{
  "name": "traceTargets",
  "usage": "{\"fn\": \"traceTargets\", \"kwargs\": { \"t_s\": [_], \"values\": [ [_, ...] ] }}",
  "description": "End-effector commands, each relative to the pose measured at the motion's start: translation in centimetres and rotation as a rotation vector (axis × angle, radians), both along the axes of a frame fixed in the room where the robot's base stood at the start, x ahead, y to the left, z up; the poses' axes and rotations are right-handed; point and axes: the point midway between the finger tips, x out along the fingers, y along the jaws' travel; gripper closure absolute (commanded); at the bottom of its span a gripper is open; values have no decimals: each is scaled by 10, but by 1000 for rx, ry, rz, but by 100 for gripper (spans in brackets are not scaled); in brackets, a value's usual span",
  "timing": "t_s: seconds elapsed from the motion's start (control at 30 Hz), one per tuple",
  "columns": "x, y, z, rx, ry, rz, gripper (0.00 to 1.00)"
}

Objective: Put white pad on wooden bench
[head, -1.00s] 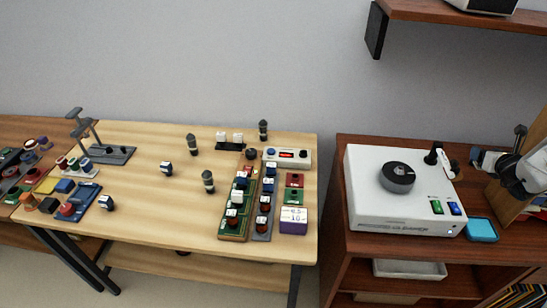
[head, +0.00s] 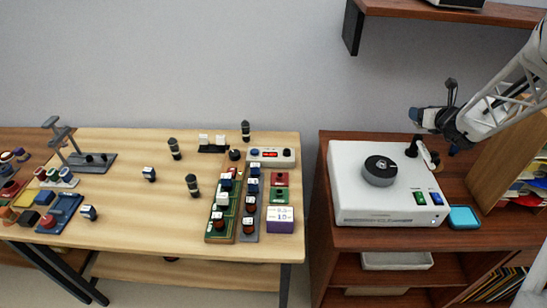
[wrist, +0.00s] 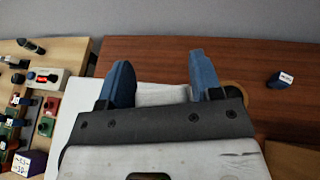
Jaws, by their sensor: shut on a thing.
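My gripper (head: 432,118) is above the back right of the white turntable machine in the head view. In the wrist view its blue fingers (wrist: 161,72) stand apart and are shut on a white pad (wrist: 162,96), seen between them. The pad's lower part is hidden by the gripper body, and I cannot make it out clearly in the head view. The light wooden bench (head: 125,185) is on the left in the head view, well apart from my gripper. Its edge also shows in the wrist view (wrist: 72,50).
The white machine (head: 350,195) with a dark knob stands on a reddish-brown cabinet (head: 490,235), beside a blue dish (head: 464,218). A wall shelf (head: 420,12) hangs above. Electronic boards (head: 222,205) crowd the bench's right side; its middle front (head: 150,225) is clear.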

Motion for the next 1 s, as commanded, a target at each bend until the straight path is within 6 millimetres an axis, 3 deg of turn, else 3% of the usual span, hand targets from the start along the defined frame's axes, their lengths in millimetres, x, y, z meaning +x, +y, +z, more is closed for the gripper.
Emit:
{"fn": "traceTargets", "kwargs": {
  "t_s": [0.5, 1.0],
  "values": [
    [38, 132, 0, 0, -1, 188, 65],
    [52, 262, 0, 0, -1, 368, 65]
  ]
}}
